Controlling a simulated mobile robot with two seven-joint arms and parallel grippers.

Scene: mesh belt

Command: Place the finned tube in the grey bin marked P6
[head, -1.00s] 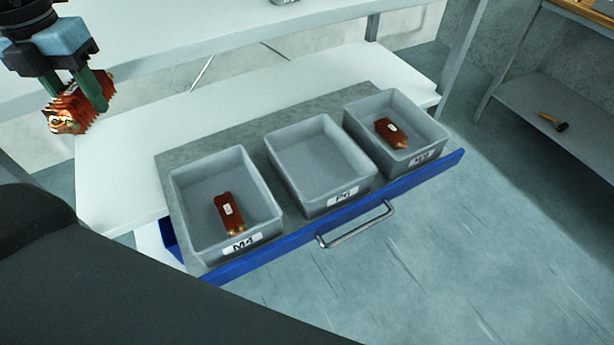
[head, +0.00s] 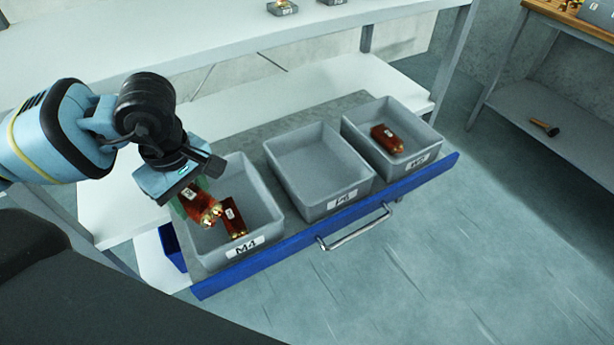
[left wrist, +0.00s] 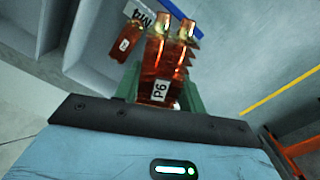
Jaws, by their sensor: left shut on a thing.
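My left gripper (head: 188,192) is shut on the copper-red finned tube (head: 203,207), over the left bin, marked M4 (head: 268,213). In the left wrist view the finned tube (left wrist: 163,68) sits between green fingers, with a white label reading P6 and brass ends pointing away. The middle grey bin (head: 325,203) is empty; its label is small and looks like P6. It stands right of the gripper in the pulled-out blue drawer (head: 300,251). My right gripper is not in view.
Another red tube (head: 234,222) lies in the M4 bin, and one more (head: 386,139) lies in the right bin (head: 432,143). A white shelf (head: 230,42) runs above behind the drawer. Open floor lies to the right; a hammer (head: 543,127) rests on a far shelf.

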